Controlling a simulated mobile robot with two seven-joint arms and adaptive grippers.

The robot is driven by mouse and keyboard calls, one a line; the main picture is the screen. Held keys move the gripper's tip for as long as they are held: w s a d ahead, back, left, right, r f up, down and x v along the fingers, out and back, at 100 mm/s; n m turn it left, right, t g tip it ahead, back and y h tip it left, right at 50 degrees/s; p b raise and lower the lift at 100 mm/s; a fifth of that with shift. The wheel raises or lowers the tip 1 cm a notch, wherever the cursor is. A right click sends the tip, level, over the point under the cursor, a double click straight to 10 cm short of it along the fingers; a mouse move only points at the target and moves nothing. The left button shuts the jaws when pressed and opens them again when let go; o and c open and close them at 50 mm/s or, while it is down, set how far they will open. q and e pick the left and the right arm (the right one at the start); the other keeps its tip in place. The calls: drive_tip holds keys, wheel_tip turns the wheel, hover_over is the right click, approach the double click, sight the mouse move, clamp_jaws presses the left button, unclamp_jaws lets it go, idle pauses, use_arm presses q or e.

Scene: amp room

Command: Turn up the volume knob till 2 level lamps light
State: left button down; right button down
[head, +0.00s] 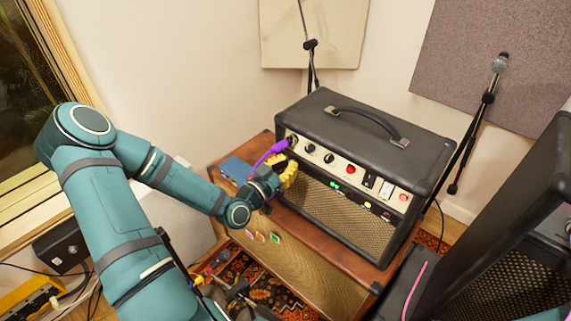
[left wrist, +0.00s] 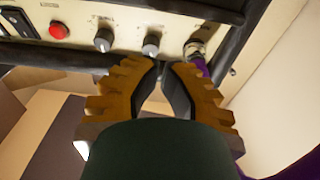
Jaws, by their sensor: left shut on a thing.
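The black amplifier (head: 372,131) stands on a wooden cabinet. My left gripper (head: 289,174), with yellow fingers, is at the left end of its front, just below the cream control panel. On the front, a green lamp area (head: 336,185) glows; a yellow lamp (head: 367,205) and a red lamp (head: 385,216) sit farther right. My right gripper is out of view.
A purple cable (head: 268,153) is plugged into the panel's left jack, close to my left fingers. A blue box (head: 235,169) sits on the wooden cabinet (head: 250,262) behind my wrist. Microphone stands and a dark speaker (head: 510,250) are at the right.

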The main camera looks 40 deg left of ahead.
sight(314, 154)
use_arm(q)
drive_tip(key=w+f+b, duration=0.1)
drive_tip(key=w+b, duration=0.1)
drive_tip(key=w, duration=0.4)
drive_tip(key=shift+d+f, duration=0.15)
drive_tip(key=shift+d, duration=0.1)
drive_tip(key=shift+w, duration=0.1)
idle(0.4)
drive_tip(key=shift+d, duration=0.2)
drive_tip(key=shift+d+b, duration=0.6)
drive_tip(key=shift+b, duration=0.35)
drive_tip(key=shift+d+b, duration=0.4)
